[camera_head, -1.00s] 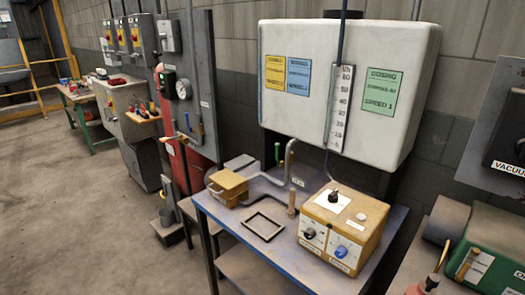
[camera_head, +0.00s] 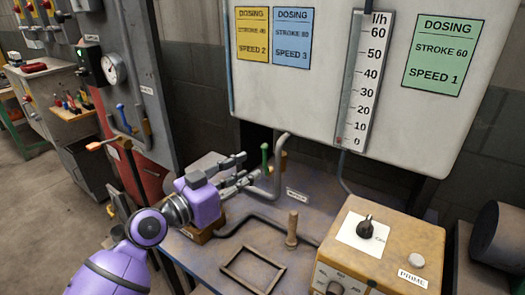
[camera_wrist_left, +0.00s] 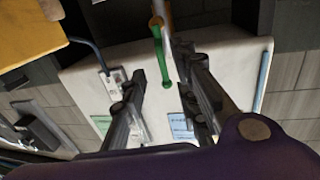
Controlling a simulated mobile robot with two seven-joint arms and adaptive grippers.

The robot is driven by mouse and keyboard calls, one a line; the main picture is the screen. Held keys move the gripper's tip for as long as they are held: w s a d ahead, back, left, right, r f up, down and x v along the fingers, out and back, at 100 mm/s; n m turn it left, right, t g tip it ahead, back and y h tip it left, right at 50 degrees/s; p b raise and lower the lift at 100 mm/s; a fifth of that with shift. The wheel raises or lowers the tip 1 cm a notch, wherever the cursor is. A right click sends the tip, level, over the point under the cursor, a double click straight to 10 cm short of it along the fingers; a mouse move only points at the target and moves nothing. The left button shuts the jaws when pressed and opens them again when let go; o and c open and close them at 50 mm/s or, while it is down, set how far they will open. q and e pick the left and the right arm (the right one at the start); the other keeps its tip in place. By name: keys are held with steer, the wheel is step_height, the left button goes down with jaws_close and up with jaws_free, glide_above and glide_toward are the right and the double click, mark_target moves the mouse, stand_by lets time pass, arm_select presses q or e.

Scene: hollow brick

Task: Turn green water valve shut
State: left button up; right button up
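The green valve handle (camera_head: 265,154) is a short lever standing roughly upright beside the bent grey pipe (camera_head: 279,160) at the back of the blue-grey bench. It also shows in the left wrist view (camera_wrist_left: 162,58), hanging from a brass-coloured fitting (camera_wrist_left: 162,14). My left gripper (camera_head: 253,170) reaches in from the left, just left of the handle, with its fingers spread. My right gripper is not in view.
A white tank (camera_head: 400,22) with dosing labels and a flow scale (camera_head: 361,80) hangs above the bench. An orange-tan pump box (camera_head: 405,250) stands at the right. A wooden peg (camera_head: 292,229) and an empty dark frame (camera_head: 252,271) are on the bench in front.

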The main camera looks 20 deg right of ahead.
mark_target(264, 159)
arm_select(q)
steer(key=x, duration=0.3)
steer(key=r+p+x, duration=0.1)
steer(key=x, duration=0.2)
steer(key=shift+w+d+r, duration=0.15)
steer(key=shift+w+d, duration=0.05)
steer(key=shift+w, duration=0.1)
steer(key=shift+w+d, duration=0.2)
steer(key=shift+d, duration=0.2)
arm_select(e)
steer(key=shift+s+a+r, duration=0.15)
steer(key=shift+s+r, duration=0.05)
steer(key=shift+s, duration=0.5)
